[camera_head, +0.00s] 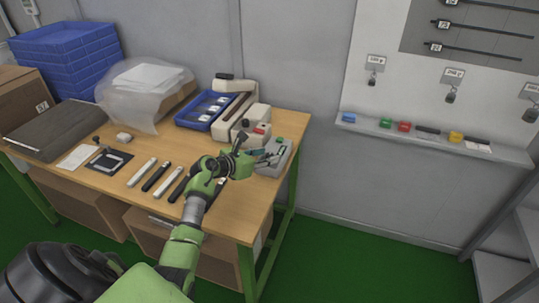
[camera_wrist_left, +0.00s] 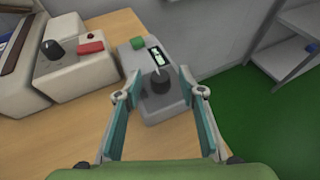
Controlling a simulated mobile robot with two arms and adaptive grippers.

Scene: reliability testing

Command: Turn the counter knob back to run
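The counter is a small grey box (camera_wrist_left: 173,103) at the right end of the wooden table. In the left wrist view it has a dark round knob (camera_wrist_left: 160,80) with a light pointer line, a small display (camera_wrist_left: 157,56) and a green button (camera_wrist_left: 138,43). The grey box also shows in the head view (camera_head: 277,164), partly behind my gripper. My left gripper (camera_wrist_left: 161,95) is open, with its two teal-lined fingers on either side of the box's near part. Whether the fingers touch the box I cannot tell. The knob lies between the fingertips and slightly beyond them. My right gripper is not in view.
A beige machine (camera_head: 250,122) with its own black knob (camera_wrist_left: 52,49) and red button (camera_wrist_left: 90,47) stands left of the counter. A blue tray (camera_head: 204,108) is behind it. Several pen-like tools (camera_head: 156,177) lie along the table's front. Green floor is free to the right.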

